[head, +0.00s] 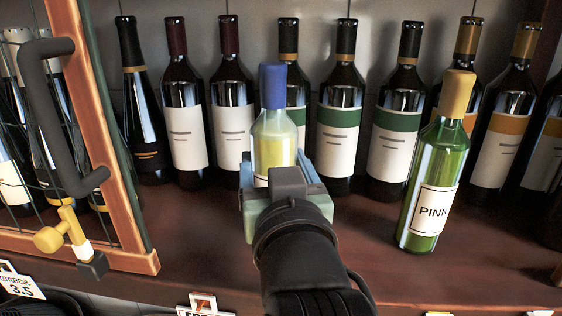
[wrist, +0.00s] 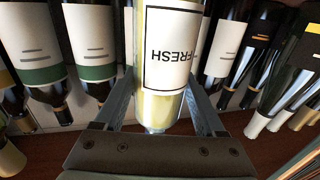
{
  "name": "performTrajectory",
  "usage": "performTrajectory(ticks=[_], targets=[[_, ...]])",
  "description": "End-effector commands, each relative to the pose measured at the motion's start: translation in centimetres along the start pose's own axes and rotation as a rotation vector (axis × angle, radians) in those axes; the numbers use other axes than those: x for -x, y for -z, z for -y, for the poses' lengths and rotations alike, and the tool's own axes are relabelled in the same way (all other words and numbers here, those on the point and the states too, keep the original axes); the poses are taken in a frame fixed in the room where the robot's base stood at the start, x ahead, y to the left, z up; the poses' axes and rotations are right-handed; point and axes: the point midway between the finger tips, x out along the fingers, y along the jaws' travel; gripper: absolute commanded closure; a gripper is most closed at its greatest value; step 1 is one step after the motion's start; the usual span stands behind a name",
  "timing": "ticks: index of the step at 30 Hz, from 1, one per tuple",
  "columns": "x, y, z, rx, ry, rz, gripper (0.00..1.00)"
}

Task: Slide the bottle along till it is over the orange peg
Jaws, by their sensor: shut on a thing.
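My gripper (head: 287,188) is shut on a clear bottle with pale yellow contents and a blue cap (head: 273,85). The bottle (head: 272,135) stands about upright in front of the back row in the head view. In the wrist view both fingers (wrist: 165,110) flank the bottle (wrist: 160,105), and its white label reads FRESH upside down. The gripper hides its base, so I cannot tell whether it touches the shelf. A small orange-brown piece (head: 203,299) sits on a price tag at the front edge, left of the bottle. I cannot tell whether this is the orange peg.
A green bottle (head: 436,165) labelled PINK with a tan cap stands to the right on the brown shelf (head: 350,250). Dark wine bottles (head: 233,100) line the back. A wood-framed mesh door (head: 95,120) with a dark handle and yellow latch (head: 62,232) is at left.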

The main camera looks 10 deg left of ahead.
Motion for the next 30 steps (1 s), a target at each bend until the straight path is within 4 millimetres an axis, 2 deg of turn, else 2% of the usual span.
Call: performTrajectory(ticks=[21, 30], targets=[[-0.5, 0.2, 2.0, 0.0, 0.003, -0.006, 1.0], [-0.6, 0.2, 2.1, 0.0, 0.001, -0.006, 1.0]])
